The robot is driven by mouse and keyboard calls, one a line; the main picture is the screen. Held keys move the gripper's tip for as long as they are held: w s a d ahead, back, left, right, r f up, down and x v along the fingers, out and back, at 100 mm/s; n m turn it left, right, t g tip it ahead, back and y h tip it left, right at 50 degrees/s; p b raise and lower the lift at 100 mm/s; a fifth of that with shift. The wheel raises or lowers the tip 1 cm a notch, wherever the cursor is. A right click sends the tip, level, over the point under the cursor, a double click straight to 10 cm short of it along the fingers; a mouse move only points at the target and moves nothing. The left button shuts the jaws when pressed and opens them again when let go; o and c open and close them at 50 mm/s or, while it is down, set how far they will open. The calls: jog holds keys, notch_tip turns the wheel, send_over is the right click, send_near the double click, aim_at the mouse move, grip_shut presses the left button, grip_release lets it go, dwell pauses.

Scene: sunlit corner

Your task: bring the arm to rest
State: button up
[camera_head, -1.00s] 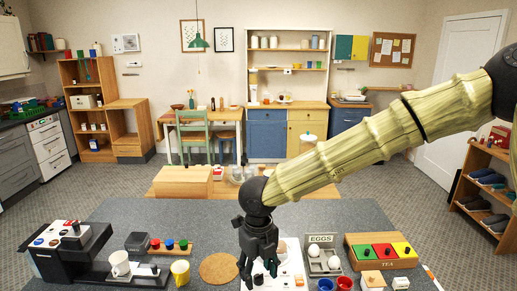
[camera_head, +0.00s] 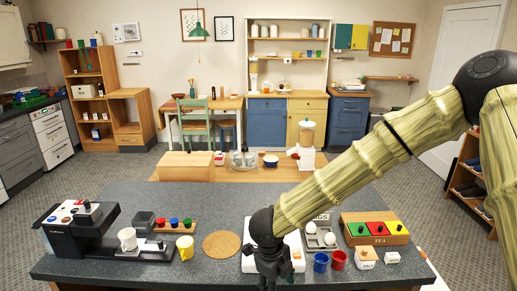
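My arm reaches in from the right and bends down to my gripper (camera_head: 274,285), low in the picture near the counter's (camera_head: 150,205) front edge. The gripper is dark and partly cut off by the bottom of the frame. Its fingers overlap in this view, so I cannot tell whether they are open or shut. No held thing shows. A white flat appliance or board (camera_head: 250,262) lies behind and beside it, partly hidden.
Left are a coffee machine (camera_head: 78,228), white mug (camera_head: 128,239), yellow mug (camera_head: 185,247) and cork mat (camera_head: 222,244). Right are the egg tray (camera_head: 320,238), blue cup (camera_head: 321,262), red cup (camera_head: 339,260), tea box (camera_head: 375,229) and salt jar (camera_head: 367,258). The counter's middle back is clear.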

jog(key=s+d+f+n+t+b, duration=0.1)
jog(key=s+d+f+n, duration=0.25)
jog(key=f, duration=0.45)
jog(key=s+d+f+n, duration=0.3)
jog(key=d+f+n, duration=0.15)
jog(key=f, duration=0.25)
jog(key=s+d+f+n+t+b, duration=0.1)
jog(key=s+d+f+n, duration=0.2)
jog(key=f+n, duration=0.35)
jog(key=s+d+f+n+g, duration=0.1)
jog(key=s+d+f+n, duration=0.1)
jog(key=s, duration=0.4)
jog(key=s+d+f+n+g+y+b, duration=0.1)
jog(key=s+d+f+n, duration=0.1)
jog(key=s+f+n, duration=0.2)
jog(key=s+d+f+n+g, duration=0.1)
jog(key=s+f+n, duration=0.3)
jog(key=s, duration=0.6)
jog(key=shift+d+n+y, duration=0.3)
jog(key=shift+d+n, duration=0.45)
jog(key=shift+d, duration=0.05)
